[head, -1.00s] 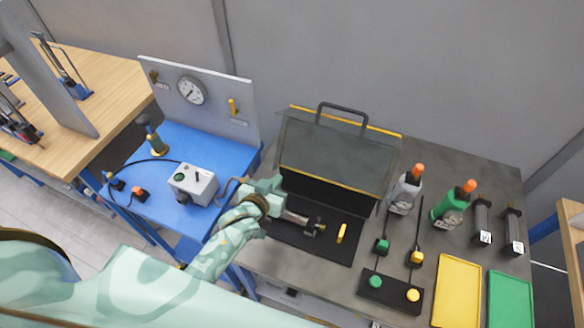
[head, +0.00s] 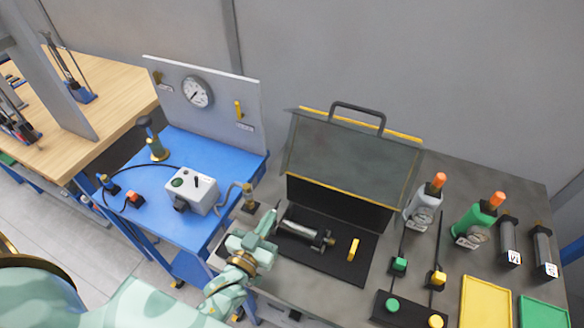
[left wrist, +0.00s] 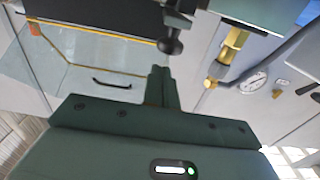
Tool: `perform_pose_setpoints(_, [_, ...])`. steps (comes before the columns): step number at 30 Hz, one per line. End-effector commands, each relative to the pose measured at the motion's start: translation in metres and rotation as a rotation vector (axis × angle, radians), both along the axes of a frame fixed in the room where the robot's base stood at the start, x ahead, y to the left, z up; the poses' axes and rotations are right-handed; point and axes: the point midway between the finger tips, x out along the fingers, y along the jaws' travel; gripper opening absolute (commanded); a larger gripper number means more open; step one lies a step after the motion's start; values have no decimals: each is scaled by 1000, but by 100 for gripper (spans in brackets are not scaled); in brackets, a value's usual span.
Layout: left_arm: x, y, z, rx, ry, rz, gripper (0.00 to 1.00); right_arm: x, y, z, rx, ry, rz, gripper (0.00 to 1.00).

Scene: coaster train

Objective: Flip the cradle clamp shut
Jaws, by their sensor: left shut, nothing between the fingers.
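A metal cylinder with a brass-coloured end fitting (head: 302,231) lies on a black base (head: 338,265) under a raised clear cover. A yellow upright piece (head: 352,249) stands on the base to its right; I cannot tell whether this is the cradle clamp's lever. My left gripper (head: 268,224) is shut and empty just left of the base, apart from the cylinder. In the left wrist view its fingers (left wrist: 160,86) are together, below a dark round-ended knob (left wrist: 170,42). My right gripper is not in view.
The clear cover (head: 350,160) stands open, with a handle on top. A hose fitting (head: 249,198) is close behind my left gripper. A grey switch box (head: 191,190) sits on the blue table. Bottles and yellow and green trays (head: 485,300) are at right.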

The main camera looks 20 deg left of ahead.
Motion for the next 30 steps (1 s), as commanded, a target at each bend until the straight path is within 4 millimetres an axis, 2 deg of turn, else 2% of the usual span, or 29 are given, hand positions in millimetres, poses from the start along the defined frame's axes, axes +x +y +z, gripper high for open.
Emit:
perform_pose_setpoints(8, [-4,0,-8,1,0,-1,0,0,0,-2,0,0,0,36])
perform_pose_setpoints(25, [-5,0,-10,1,0,-1,0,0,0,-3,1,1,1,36])
perform_pose_setpoints(30, [-5,2,-19,1,2,-2,0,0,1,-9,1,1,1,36])
